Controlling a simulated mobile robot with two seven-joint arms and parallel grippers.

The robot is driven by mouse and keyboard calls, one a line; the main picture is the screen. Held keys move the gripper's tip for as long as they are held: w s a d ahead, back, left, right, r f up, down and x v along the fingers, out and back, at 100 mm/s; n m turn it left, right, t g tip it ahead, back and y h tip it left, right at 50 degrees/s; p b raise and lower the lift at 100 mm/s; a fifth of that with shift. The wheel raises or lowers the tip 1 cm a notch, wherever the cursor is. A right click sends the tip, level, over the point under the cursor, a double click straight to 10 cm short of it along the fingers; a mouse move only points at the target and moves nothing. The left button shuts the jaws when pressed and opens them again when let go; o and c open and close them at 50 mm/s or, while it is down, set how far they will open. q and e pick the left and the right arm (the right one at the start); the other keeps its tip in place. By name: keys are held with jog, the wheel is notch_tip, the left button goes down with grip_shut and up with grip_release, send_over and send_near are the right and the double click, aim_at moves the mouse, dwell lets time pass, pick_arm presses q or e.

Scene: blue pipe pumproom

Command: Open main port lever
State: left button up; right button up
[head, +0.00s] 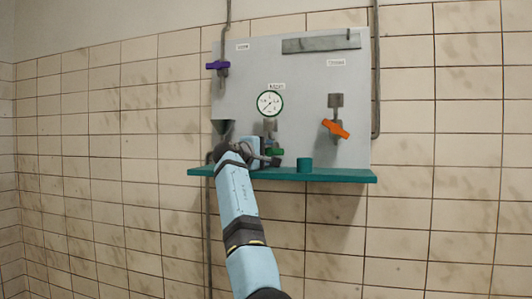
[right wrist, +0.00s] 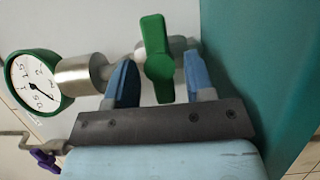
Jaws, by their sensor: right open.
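A green lever (head: 275,152) sits on the small valve below the round gauge, low on the grey wall panel. In the right wrist view the green lever (right wrist: 155,60) stands between the two blue fingers of my right gripper (right wrist: 161,68). The fingers are open, one on each side of it, and I see gaps between them and the lever. In the head view my right gripper (head: 268,158) is beside the valve, just above the shelf, and partly hidden by my wrist. My left gripper is out of view.
A gauge (head: 270,103) is above the valve. An orange lever (head: 336,129) is right, a purple lever (head: 217,65) upper left. A dark funnel (head: 222,127) is left.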

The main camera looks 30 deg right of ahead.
grip_shut()
